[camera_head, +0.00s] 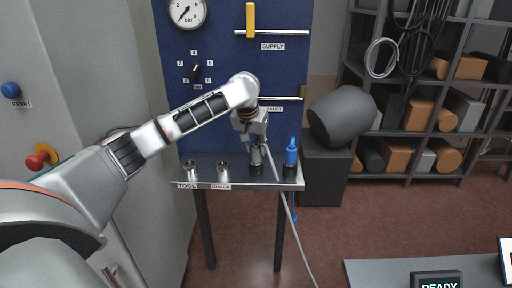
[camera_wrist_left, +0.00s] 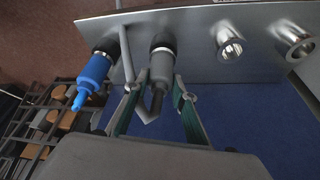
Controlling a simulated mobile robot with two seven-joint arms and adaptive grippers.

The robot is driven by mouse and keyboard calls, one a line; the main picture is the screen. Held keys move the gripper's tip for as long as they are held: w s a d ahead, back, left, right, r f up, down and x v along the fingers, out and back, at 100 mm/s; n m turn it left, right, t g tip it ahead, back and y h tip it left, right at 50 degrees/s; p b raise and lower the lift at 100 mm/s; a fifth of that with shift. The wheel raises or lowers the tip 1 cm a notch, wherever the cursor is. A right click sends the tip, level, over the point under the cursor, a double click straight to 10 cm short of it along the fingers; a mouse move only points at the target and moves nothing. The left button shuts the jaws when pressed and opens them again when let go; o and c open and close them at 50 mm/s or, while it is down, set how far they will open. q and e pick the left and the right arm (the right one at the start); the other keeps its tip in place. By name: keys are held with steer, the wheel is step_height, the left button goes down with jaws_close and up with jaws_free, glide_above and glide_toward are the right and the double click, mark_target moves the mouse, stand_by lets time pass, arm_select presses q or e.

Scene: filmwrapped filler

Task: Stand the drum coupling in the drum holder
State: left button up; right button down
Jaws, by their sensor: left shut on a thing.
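A grey coupling (camera_head: 256,157) stands upright in a black collar on the shelf, with a grey hose hanging from it. In the left wrist view the grey coupling (camera_wrist_left: 162,68) is between the green-padded fingers of my left gripper (camera_wrist_left: 160,92). My left gripper (camera_head: 254,140) is shut on it from above. A blue coupling (camera_head: 291,152) stands in another black collar to its right; it also shows in the left wrist view (camera_wrist_left: 94,74). I cannot read which holder is the drum holder. My right gripper is out of view.
Two empty steel cups (camera_head: 191,168) (camera_head: 223,168) stand on the shelf (camera_head: 238,185) to the left. A blue panel (camera_head: 225,95) with a gauge and dial rises behind. A dark grey drum (camera_head: 342,118) rests on a black stand at right. A grey hose (camera_head: 291,222) hangs in front.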

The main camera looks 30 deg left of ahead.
arm_select(q)
steer(key=shift+f, duration=0.3)
stand_by(0.5)
steer(key=o, duration=1.3)
steer(key=v, duration=1.2)
steer(key=shift+s, duration=0.15)
